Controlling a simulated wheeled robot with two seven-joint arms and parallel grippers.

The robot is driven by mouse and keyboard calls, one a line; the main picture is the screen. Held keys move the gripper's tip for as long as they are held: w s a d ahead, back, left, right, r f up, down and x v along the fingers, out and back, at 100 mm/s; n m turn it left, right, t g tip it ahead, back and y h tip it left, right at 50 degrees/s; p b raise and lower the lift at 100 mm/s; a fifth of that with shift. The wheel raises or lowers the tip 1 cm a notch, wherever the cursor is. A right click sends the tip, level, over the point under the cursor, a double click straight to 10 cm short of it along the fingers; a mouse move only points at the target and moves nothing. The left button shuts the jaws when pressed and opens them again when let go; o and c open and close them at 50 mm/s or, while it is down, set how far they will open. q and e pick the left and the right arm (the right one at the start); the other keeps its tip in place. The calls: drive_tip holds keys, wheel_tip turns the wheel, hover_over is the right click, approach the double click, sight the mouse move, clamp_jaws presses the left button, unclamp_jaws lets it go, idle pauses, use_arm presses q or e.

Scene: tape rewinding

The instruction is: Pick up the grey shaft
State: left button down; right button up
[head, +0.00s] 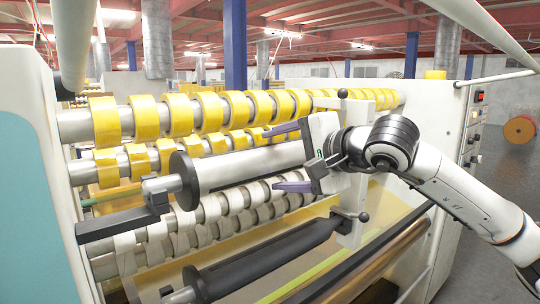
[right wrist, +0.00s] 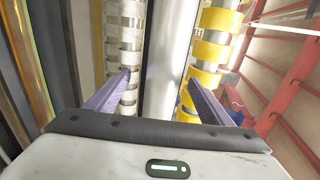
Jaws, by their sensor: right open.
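The grey shaft (head: 245,166) is a smooth roller with a dark collar at its left end, lying across the machine between the yellow tape rows and the white rolls. My right gripper (head: 287,158) is at the shaft's right part, with one purple finger above it and one below. The fingers are spread and look clear of the surface. In the right wrist view the grey shaft (right wrist: 168,70) runs between the open fingers (right wrist: 158,82). The shaft's right end is hidden behind my gripper in the head view. My left gripper is not in view.
Yellow tape rolls (head: 180,115) line bars above the shaft, and white rolls (head: 210,208) sit below. A dark roller (head: 265,261) lies lower. A black arm bracket (head: 122,223) meets the shaft's left end. A control panel (head: 475,125) stands at right.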

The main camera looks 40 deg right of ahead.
drive_tip(key=shift+x, duration=1.45)
drive_tip(key=shift+s, duration=0.1)
drive_tip(key=c, duration=1.3)
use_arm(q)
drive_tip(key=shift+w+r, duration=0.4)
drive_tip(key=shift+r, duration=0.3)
use_arm(e)
drive_tip(key=shift+r, duration=0.3)
drive_tip(key=c, duration=0.3)
use_arm(q)
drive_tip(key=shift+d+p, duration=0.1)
drive_tip(key=shift+p, duration=0.2)
